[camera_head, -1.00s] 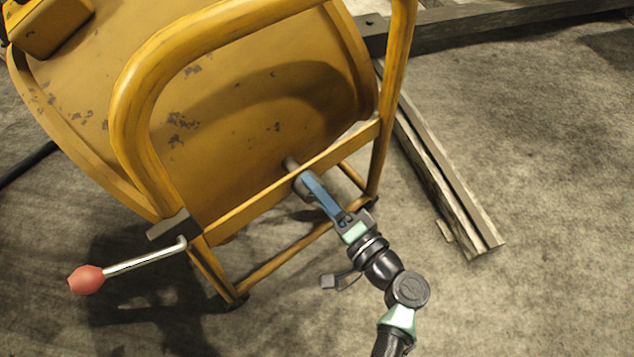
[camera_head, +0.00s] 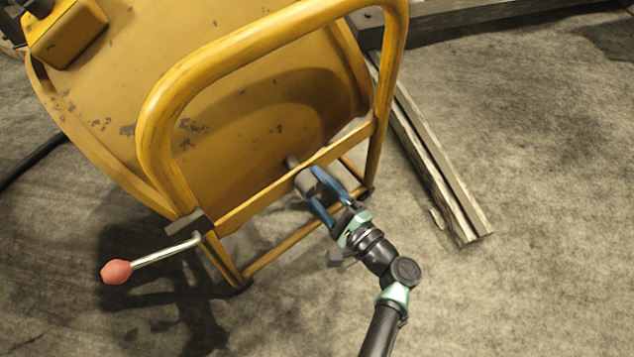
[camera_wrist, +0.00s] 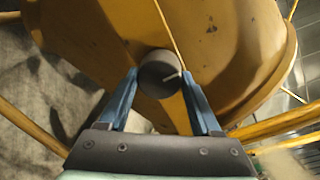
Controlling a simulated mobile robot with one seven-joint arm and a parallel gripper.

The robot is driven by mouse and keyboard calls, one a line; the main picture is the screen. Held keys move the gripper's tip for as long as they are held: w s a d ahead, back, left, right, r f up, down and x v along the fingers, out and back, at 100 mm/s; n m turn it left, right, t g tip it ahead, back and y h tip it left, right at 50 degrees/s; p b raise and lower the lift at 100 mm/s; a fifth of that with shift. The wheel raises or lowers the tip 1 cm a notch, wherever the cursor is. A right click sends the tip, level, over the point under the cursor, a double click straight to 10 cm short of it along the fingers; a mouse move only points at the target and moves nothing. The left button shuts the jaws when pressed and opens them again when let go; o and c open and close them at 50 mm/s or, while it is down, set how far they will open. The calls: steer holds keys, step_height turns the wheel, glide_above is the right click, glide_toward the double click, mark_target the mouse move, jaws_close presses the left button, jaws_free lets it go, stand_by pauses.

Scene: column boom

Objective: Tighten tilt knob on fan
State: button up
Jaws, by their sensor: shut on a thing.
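The fan is a worn yellow drum (camera_head: 235,130) in a yellow tube frame (camera_head: 150,120). The tilt knob (camera_head: 306,184) is a dark grey cylinder at the frame's lower crossbar, below the drum's middle. In the wrist view, the knob (camera_wrist: 158,76) shows its round end with a small pale mark right of centre. My gripper (camera_head: 312,181) comes from the lower right, its two blue fingers on either side of the knob. In the wrist view, my gripper (camera_wrist: 159,74) is shut on the knob. The fingers partly hide the knob in the head view.
A lever with a red grip (camera_head: 117,271) sticks out left from the frame's lower left corner. A yellow box (camera_head: 66,33) sits at the drum's upper left. A long beam (camera_head: 440,185) lies on the floor to the right. Bare concrete is at the lower right.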

steer(key=shift+m, duration=0.3)
steer(key=o, duration=1.4)
steer(key=shift+c, duration=0.2)
steer(key=p+v, duration=0.3)
steer(key=v, duration=1)
